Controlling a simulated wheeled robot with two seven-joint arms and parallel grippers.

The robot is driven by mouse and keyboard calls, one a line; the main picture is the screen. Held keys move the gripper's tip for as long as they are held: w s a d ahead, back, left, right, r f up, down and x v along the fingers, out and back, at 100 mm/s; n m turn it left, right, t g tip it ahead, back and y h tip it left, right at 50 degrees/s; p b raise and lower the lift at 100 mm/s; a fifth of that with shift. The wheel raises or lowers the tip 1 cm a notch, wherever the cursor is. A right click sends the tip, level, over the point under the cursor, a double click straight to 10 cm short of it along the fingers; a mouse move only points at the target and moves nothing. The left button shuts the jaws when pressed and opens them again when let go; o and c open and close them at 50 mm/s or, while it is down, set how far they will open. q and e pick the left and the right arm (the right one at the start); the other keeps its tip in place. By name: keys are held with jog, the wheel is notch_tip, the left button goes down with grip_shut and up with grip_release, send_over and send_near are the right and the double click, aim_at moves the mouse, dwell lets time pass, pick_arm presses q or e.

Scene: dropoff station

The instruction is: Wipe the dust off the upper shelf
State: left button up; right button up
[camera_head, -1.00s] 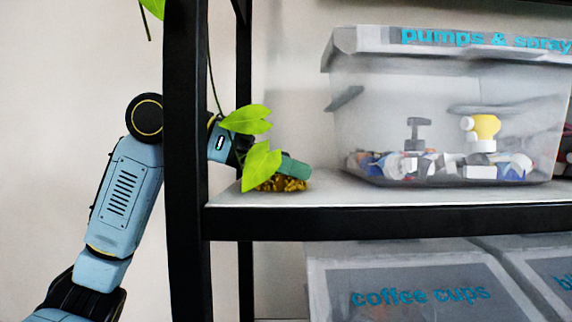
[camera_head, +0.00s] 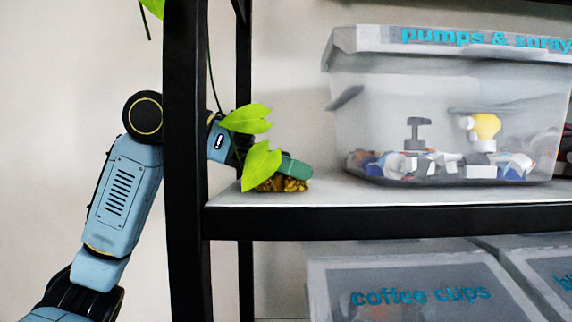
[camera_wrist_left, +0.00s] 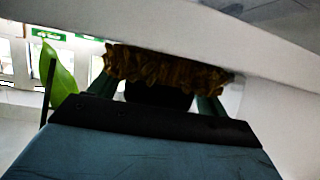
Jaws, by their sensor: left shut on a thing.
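The upper shelf (camera_head: 330,192) is a white board with a black front edge. My left arm reaches in from the left behind the black post. My left gripper (camera_head: 290,170) has green fingers and is shut on a golden-brown ruffled duster (camera_head: 284,184), which is low at the shelf's left end and appears to touch the surface. In the left wrist view the duster (camera_wrist_left: 165,68) spans the gap between the two green fingers (camera_wrist_left: 155,92). Leaves partly hide the gripper in the head view. Dust cannot be made out. My right gripper does not show.
A clear bin labelled "pumps & spray" (camera_head: 440,110) stands on the shelf to the right of the duster. Green leaves (camera_head: 262,160) hang from a vine in front of the gripper. A black post (camera_head: 186,150) stands at left. A "coffee cups" bin (camera_head: 420,280) is below.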

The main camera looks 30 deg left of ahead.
pick_arm(q)
jog(key=shift+w+a, duration=0.2)
jog(key=shift+w, duration=0.15)
jog(key=shift+s+d+f, duration=0.15)
jog(key=shift+s+d, duration=0.2)
jog(key=shift+s, duration=0.3)
jog(key=shift+r, duration=2.05)
